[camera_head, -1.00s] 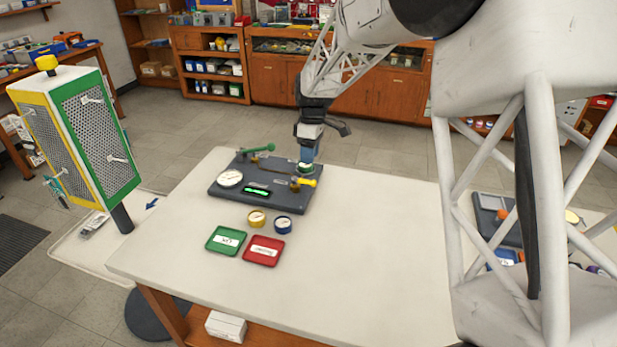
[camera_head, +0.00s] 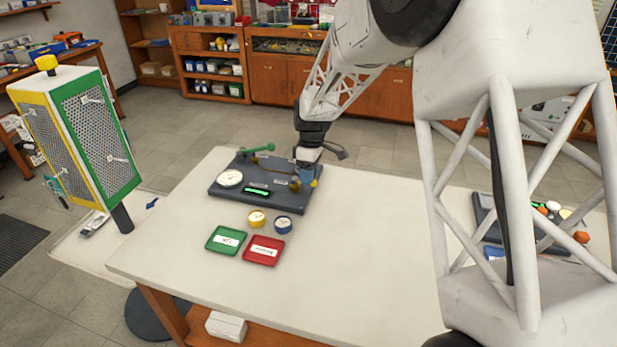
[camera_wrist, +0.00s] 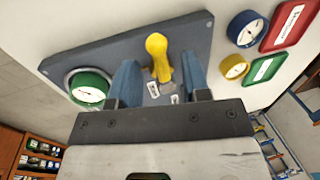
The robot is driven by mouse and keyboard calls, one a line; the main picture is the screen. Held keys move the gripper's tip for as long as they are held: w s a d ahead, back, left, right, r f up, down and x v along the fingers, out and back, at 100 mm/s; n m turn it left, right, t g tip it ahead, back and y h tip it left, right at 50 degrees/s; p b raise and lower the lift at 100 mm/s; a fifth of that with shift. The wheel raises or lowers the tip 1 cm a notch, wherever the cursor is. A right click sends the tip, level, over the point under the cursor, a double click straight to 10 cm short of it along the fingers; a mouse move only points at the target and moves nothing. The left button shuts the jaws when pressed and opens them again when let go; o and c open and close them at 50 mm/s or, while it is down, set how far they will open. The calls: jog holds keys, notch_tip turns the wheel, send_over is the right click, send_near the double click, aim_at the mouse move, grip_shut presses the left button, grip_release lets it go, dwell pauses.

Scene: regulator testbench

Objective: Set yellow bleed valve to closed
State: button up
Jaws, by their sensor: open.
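The yellow bleed valve handle (camera_wrist: 157,48) shows in the wrist view on the dark grey test board (camera_wrist: 195,40). It lies between the two blue fingers of my gripper (camera_wrist: 160,66), with space visible on both sides. The fingers are apart and hold nothing. Whether they reach down to the handle's height is unclear. In the head view my gripper (camera_head: 308,172) is over the right side of the board (camera_head: 232,203) and hides most of the yellow handle (camera_head: 314,183).
A green-rimmed gauge (camera_wrist: 88,90) sits left of the fingers in the wrist view. A green lever (camera_head: 258,149), white gauge (camera_head: 229,178) and display (camera_head: 257,190) are on the board. Yellow (camera_head: 257,218) and blue gauges (camera_head: 283,224), green (camera_head: 225,240) and red trays (camera_head: 263,250) stand in front.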

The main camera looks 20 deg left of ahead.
jog(key=shift+s+f, duration=0.1)
jog(key=shift+f, duration=0.4)
jog(key=shift+c, duration=0.2)
grip_shut()
